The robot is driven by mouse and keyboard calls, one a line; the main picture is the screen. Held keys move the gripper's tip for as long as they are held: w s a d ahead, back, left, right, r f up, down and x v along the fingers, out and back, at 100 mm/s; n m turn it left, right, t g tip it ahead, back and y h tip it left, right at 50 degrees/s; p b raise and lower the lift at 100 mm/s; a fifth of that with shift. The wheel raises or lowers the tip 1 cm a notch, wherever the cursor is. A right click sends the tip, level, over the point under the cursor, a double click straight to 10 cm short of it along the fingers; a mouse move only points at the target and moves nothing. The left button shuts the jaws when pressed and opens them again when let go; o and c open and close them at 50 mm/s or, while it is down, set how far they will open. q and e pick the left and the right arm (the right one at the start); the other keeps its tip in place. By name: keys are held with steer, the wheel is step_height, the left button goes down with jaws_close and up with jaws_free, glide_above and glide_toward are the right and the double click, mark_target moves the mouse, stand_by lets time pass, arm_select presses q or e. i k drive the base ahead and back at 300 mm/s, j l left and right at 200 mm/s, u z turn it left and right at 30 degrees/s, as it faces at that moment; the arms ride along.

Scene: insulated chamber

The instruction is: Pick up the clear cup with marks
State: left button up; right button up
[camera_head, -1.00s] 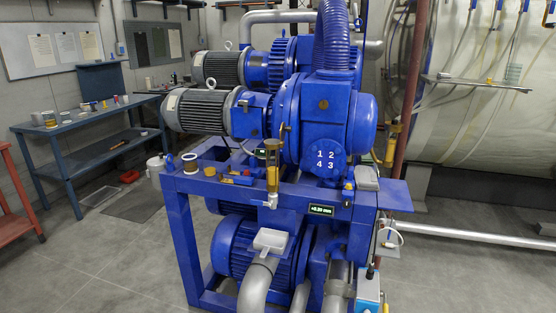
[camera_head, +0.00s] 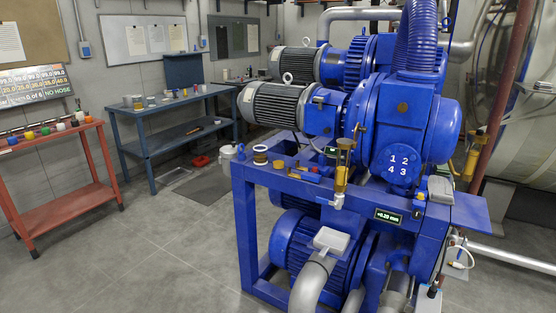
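I cannot make out a clear cup with marks for certain. Several small cups or jars (camera_head: 138,103) stand on the left part of the blue workbench (camera_head: 180,101), too small to tell if any is clear or marked. A small round jar with a pale top and amber middle (camera_head: 260,155) sits on the blue pump frame; I see no marks on it. Neither of my grippers is in view.
The big blue pump machine (camera_head: 400,130) fills the right half. A red cart (camera_head: 70,195) with several small coloured items on top stands at the left. Grey floor (camera_head: 160,255) is open in front. A floor mat (camera_head: 205,186) lies beyond.

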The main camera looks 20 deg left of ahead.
mark_target(259, 152)
steer(key=i+j, duration=0.25)
steer(key=i+j+z, duration=0.15)
steer(key=j, duration=0.35)
steer(key=i+j, duration=0.35)
steer(key=i+j+z, duration=0.1)
steer(key=i+j, duration=0.15)
steer(key=j, duration=0.15)
steer(key=i+j+z, duration=0.1)
steer(key=j, duration=0.35)
steer(key=i, duration=0.1)
